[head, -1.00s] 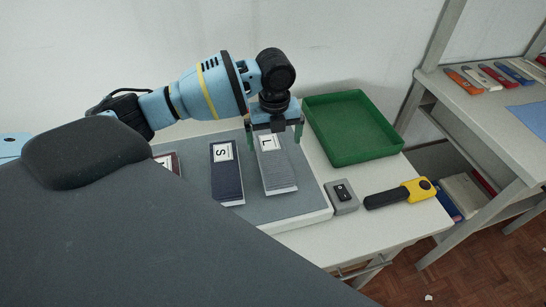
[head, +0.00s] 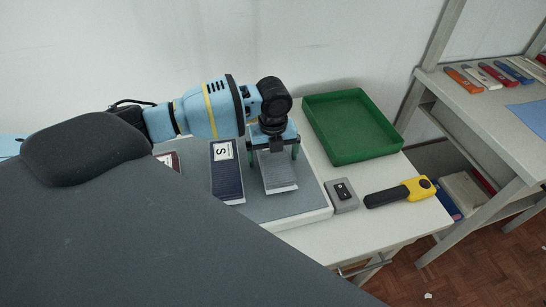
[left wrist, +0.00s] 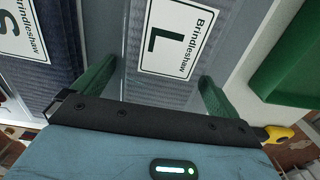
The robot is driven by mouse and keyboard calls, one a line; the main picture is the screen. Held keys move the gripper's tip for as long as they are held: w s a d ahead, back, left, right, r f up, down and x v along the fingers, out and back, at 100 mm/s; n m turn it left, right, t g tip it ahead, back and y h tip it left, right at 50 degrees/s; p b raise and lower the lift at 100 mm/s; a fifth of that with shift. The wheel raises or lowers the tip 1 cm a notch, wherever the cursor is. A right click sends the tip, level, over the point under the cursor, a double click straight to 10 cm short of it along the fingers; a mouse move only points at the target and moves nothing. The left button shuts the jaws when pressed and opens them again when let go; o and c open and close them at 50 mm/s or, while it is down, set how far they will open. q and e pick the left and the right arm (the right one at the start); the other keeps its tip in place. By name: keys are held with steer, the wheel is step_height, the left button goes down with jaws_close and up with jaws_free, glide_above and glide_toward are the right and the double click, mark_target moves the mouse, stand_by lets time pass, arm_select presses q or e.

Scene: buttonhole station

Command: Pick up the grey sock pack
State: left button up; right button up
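The grey sock pack (head: 279,175) lies flat on the grey mat, its near end showing in the head view. Its white label with a large L (left wrist: 176,40) shows in the left wrist view and is hidden by my gripper in the head view. My left gripper (head: 273,154) is directly over the pack. Its green fingers (left wrist: 157,88) are apart, one on each side of the pack, with a gap visible beside the left finger in the left wrist view. I cannot tell how low the fingertips reach. My right gripper is not in view.
A navy pack marked S (head: 227,180) lies left of the grey one, and a dark red pack (head: 170,161) is further left, partly hidden. The green tray (head: 353,155) stands empty at right. A grey switch box (head: 341,196) and a yellow-black tool (head: 400,193) lie on the table.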

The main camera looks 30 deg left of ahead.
arm_select(q)
steer(key=c, duration=1)
steer(key=shift+o, duration=0.2)
steer(key=shift+r, duration=0.1)
step_height(320, 180, up, 10)
steer(key=shift+f, duration=0.1)
